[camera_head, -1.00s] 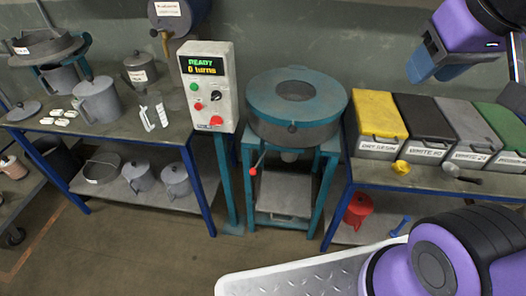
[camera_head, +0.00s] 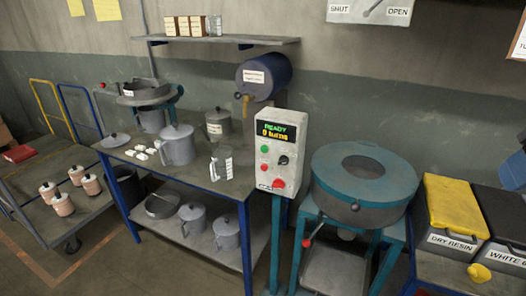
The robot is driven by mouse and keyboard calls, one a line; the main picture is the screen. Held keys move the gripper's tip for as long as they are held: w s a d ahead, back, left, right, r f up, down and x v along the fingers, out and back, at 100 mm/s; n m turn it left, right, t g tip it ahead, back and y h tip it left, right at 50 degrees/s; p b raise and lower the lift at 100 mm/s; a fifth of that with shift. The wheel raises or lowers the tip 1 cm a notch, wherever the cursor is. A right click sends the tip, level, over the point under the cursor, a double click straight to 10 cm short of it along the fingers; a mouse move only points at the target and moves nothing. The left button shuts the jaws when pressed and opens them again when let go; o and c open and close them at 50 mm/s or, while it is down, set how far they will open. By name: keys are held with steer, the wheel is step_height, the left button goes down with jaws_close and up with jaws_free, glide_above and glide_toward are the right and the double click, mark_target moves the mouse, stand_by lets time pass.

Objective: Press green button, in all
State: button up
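The green button (camera_head: 264,149) is a small round button on the left of the pale control box (camera_head: 286,130), just below its lit display (camera_head: 275,132). The display reads "READY" with "0 turns" under it. A smaller red button (camera_head: 264,167) sits below the green one, a black knob (camera_head: 283,160) to the right, and a larger red button (camera_head: 279,183) near the bottom. Nothing covers the green button. Only a blue part of my gripper (camera_head: 513,171) shows at the right edge, far from the box. Its fingertips cannot be made out.
A teal round machine (camera_head: 362,185) with a red-knobbed lever stands right of the box. A bench (camera_head: 205,180) with jugs and a measuring cup is on the left. Bins with a yellow lid (camera_head: 452,203) are at right. The space in front of the box looks clear.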

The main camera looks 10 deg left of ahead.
jaws_close()
stand_by(1.5)
